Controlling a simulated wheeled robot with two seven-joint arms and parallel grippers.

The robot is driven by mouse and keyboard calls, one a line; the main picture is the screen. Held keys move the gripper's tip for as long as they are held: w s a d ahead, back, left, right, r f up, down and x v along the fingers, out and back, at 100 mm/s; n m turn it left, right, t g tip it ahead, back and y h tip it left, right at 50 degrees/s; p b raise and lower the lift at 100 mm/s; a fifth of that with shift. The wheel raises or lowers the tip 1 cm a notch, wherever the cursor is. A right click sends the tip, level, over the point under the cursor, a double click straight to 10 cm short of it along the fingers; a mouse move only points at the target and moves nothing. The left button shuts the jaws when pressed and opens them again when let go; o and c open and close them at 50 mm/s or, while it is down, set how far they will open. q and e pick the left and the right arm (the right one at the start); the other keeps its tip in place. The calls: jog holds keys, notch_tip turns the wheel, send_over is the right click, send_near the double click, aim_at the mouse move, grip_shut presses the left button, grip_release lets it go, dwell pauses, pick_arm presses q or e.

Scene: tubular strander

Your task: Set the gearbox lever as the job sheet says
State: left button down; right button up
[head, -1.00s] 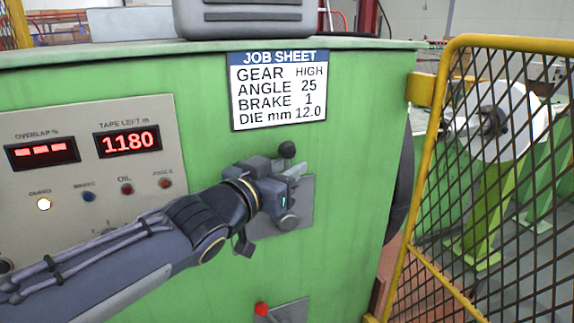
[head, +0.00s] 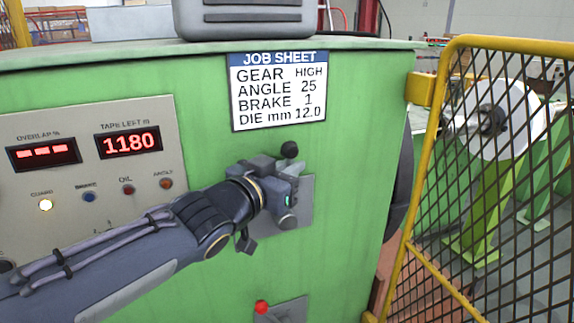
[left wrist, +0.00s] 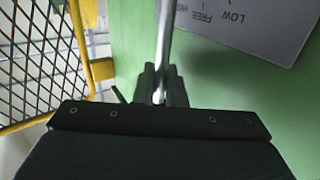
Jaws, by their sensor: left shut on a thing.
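The job sheet (head: 279,92) on the green cabinet reads GEAR HIGH, ANGLE 25, BRAKE 1, DIE mm 12.0. Below it, the gearbox lever shows a dark ball knob (head: 289,149) above my left gripper (head: 289,196), in front of a grey plate (head: 304,205). My left gripper is shut on the lever; its rod (left wrist: 166,35) runs up between the fingers (left wrist: 160,88) in the left wrist view. There the label plate (left wrist: 250,22) shows LOW, FREE and a partly legible third word. The gripper hides the lever's lower part in the head view. My right gripper is not in view.
A panel (head: 90,185) with red displays and lamps is at the left. A red-knobbed control (head: 262,307) sits on a lower plate. A yellow-framed mesh guard (head: 480,180) stands close on the right. A grey case rests on the cabinet top.

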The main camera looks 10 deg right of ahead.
pick_arm(q)
jog(key=d+y+p, duration=0.1)
jog(key=p, duration=0.1)
jog(key=d+m+g+y+p, duration=0.1)
jog(key=d+p, duration=0.1)
jog(key=d+f+m+g+y+p, duration=0.1)
jog(key=p, duration=0.1)
jog(key=shift+w+d, duration=0.3)
jog(key=shift+w, duration=0.1)
jog(key=shift+w+d+f+m+g+y+p, duration=0.1)
jog(key=shift+d+f+m+g+y+p, duration=0.2)
jog(key=shift+d+y+p, duration=0.15)
jog(key=shift+a, duration=0.1)
jog(key=c, duration=1.6)
grip_release()
